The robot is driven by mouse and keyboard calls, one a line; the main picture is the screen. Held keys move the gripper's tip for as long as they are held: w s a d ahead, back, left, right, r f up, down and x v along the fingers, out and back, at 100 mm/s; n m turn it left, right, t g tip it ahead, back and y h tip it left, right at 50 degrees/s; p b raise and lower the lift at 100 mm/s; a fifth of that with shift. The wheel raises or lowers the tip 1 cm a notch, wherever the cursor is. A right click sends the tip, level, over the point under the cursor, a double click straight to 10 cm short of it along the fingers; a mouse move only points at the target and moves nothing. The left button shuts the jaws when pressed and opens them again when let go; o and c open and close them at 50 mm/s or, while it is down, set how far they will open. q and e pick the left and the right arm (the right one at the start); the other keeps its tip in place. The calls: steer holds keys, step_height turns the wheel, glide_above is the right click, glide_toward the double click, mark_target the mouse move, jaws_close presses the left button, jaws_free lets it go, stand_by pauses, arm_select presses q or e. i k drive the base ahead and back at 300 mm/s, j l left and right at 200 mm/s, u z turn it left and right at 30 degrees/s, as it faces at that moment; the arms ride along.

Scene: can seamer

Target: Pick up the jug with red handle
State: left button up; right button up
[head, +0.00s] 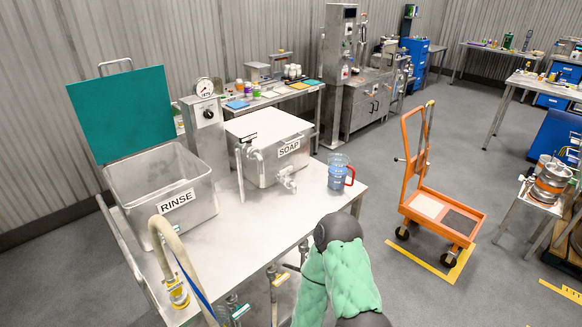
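The jug with the red handle (336,178) stands upright near the right end of the steel table (240,222). It is clear with blue on its side, and its red handle points right. A green-covered arm of mine (340,280) comes up from the bottom, ending in a dark rounded part just in front of the table's near right edge, apart from the jug. No gripper fingers show on it. My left gripper is not in view.
A soap basin (268,150) with a tap stands left of the jug. An open rinse basin (150,172) with a teal lid (122,112) stands further left. A hose (170,245) rises at the front. An orange cart (440,205) stands to the right. The front table top is clear.

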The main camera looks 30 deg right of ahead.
mark_target(342, 174)
steer(key=l+u, duration=0.25)
steer(key=l, duration=0.45)
steer(key=l+u, duration=0.3)
steer(key=l, duration=0.4)
steer(key=l+u, duration=0.25)
steer(key=l, duration=0.45)
steer(key=k+l+u, duration=0.25)
steer(key=l, duration=0.45)
steer(key=i, duration=0.1)
